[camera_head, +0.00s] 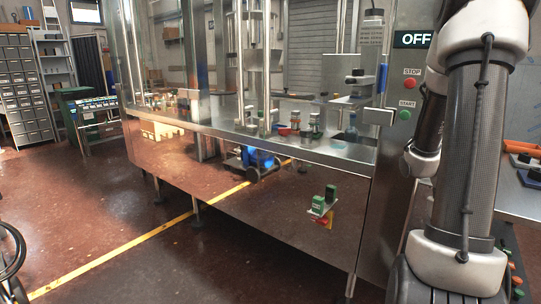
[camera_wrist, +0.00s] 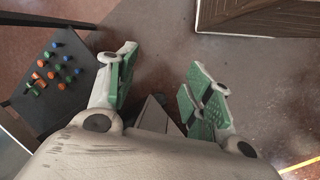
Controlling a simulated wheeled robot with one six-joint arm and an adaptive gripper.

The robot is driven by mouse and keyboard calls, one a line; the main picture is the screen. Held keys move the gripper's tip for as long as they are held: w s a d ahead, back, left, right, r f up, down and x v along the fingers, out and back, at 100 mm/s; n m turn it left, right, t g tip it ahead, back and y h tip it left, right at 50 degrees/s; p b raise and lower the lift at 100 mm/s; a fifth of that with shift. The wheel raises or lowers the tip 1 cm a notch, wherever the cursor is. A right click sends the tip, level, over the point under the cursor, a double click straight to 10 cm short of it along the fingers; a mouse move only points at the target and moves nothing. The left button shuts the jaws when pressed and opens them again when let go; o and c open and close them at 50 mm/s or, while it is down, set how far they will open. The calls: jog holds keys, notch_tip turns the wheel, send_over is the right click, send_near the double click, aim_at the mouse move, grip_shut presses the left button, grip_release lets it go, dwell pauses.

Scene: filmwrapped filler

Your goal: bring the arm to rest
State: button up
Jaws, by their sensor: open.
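My arm stands at the right of the head view, with its upper links rising out of the top edge. My gripper is out of the head view. In the wrist view my gripper (camera_wrist: 158,92) is open, its two green-padded fingers spread wide apart. Nothing is between the fingers, and the brown floor (camera_wrist: 160,35) shows beyond them.
A steel filling machine (camera_head: 240,130) with small bottles on its deck fills the middle of the head view. An OFF sign (camera_head: 415,39) hangs beside my arm. A dark panel with coloured knobs (camera_wrist: 55,68) is at the wrist view's left. Open floor (camera_head: 75,225) lies left.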

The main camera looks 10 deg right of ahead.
jog(key=s+a+r+n+t+y, duration=0.1)
jog(key=a+r+n+t, duration=0.2)
jog(key=a+r, duration=1.8)
jog(key=a+t, duration=0.2)
jog(key=t, duration=0.1)
jog(key=shift+a+t, duration=0.2)
jog(key=shift+t, duration=0.1)
jog(key=shift+s+r, duration=0.1)
